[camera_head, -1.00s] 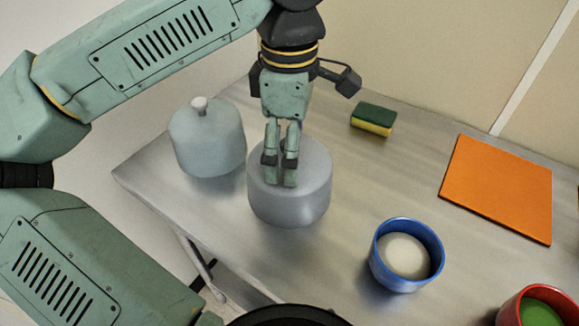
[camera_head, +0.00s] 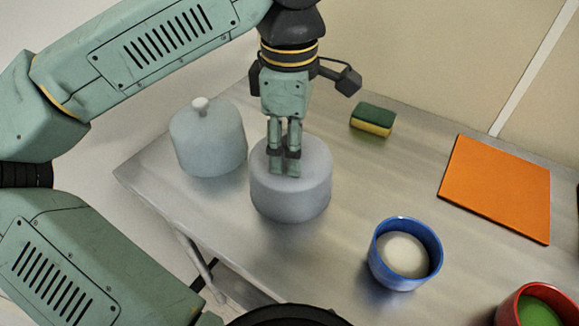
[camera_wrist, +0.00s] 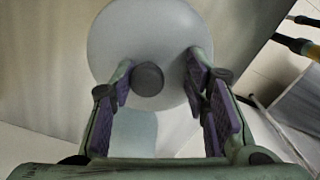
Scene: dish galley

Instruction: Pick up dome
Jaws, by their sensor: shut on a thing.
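A smooth grey dome (camera_head: 290,195) is under my gripper (camera_head: 284,170) near the middle of the head view. The gripper points down at the dome's top and is shut on it, its fingers hiding the knob there. In the wrist view the dome (camera_wrist: 150,30) is a pale disc with a dark round knob (camera_wrist: 148,78) between the finger pads. The dome looks upright; whether its bottom touches the table is hard to tell.
A second pale dome with a light knob (camera_head: 208,145) stands close to the left on the metal table (camera_head: 350,190). A green-yellow sponge (camera_head: 372,120), an orange board (camera_head: 497,190), a blue cup (camera_head: 405,255) and a red cup (camera_head: 535,305) are to the right.

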